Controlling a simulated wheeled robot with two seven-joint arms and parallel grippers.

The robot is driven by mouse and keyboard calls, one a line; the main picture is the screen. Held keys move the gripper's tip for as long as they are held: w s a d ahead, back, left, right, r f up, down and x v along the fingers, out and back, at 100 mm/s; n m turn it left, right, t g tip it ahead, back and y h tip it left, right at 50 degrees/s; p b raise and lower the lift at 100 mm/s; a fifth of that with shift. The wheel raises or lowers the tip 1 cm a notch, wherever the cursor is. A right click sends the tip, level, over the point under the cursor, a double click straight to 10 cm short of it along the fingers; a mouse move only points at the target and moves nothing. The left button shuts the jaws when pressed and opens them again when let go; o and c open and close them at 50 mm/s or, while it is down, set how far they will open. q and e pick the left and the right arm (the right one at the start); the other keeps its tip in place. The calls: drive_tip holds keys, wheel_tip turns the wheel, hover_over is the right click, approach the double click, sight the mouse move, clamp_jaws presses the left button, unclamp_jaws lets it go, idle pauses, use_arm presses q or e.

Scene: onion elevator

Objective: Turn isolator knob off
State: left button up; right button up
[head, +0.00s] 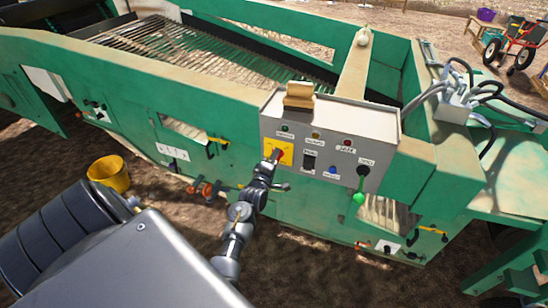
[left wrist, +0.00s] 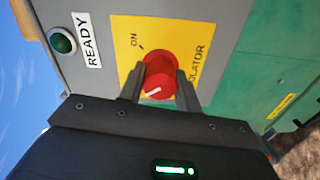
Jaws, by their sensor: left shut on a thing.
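The red isolator knob (head: 281,154) sits on a yellow plate on the grey control panel (head: 386,123) of the green machine. In the left wrist view the red knob (left wrist: 160,70) is between the two fingers of my left gripper (left wrist: 160,88), which is shut on it. The yellow plate (left wrist: 196,33) carries "ON" and a partly covered "ISOLATOR" label. The knob's white mark shows at its lower left in that view, not facing the "ON" label. In the head view my left gripper (head: 272,161) reaches the knob from below. My right gripper is not in view.
The panel also has several lamps, a black switch (head: 310,159), a blue button (head: 332,170) and a green-tipped lever (head: 359,197). An orange-and-black fitting (head: 205,190) is low on the machine. A yellow bucket (head: 109,174) stands on the ground at left.

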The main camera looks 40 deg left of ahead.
use_arm(q)
drive_tip(key=shift+n, duration=0.8)
drive_tip(key=o, duration=1)
drive_tip(key=shift+c, duration=0.2)
drive_tip(key=b+v, duration=0.1)
drive_tip(key=v, duration=1)
